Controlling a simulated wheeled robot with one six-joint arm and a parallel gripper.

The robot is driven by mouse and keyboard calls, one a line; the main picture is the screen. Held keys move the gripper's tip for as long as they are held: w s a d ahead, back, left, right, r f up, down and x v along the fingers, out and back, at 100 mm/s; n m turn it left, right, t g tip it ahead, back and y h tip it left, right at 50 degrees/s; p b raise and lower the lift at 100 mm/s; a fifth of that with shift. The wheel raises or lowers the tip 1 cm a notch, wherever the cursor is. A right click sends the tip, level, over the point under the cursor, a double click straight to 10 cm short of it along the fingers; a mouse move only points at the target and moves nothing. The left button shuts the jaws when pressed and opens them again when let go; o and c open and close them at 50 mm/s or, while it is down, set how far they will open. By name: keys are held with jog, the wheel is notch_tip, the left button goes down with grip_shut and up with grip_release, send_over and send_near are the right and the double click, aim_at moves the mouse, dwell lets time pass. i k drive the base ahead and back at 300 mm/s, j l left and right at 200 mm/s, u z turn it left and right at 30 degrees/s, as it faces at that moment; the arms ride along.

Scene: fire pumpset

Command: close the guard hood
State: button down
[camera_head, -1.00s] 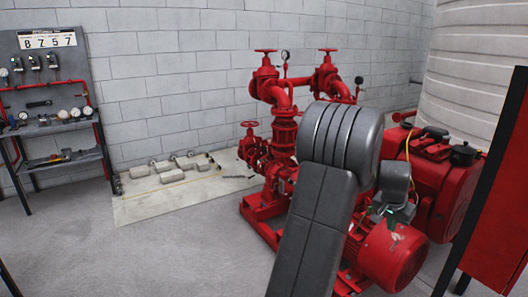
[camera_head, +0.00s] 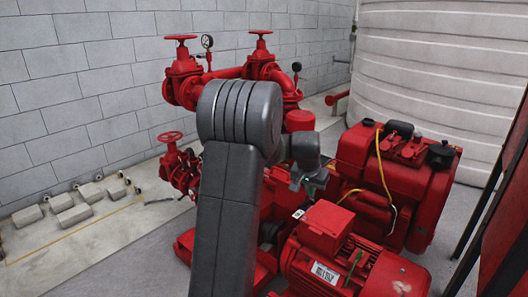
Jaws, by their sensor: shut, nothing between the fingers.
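My gripper (camera_head: 311,183) shows small and dark beyond my grey arm, above the gap between the red pump side and the red electric motor (camera_head: 345,255). It appears shut, with nothing visible held in it. My arm covers much of the middle of the red pumpset (camera_head: 185,245). I cannot clearly pick out the guard hood; the coupling area is largely behind my arm, so the hood's position and any contact with my gripper cannot be told.
A red engine unit (camera_head: 385,180) with a yellow cable stands behind the motor. Red valves with handwheels (camera_head: 180,38) and gauges rise behind my arm. A large pale tank (camera_head: 440,70) stands at the back right. A red panel (camera_head: 505,230) borders the right edge. Concrete blocks (camera_head: 75,213) lie at left.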

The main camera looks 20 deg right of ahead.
aim_at(283, 196)
jog(key=i+z, duration=0.1)
jog(key=i, duration=0.4)
jog(key=i+j+z, duration=0.15)
jog(key=i, duration=0.3)
jog(key=i+j+z, duration=0.1)
jog(key=i, duration=0.4)
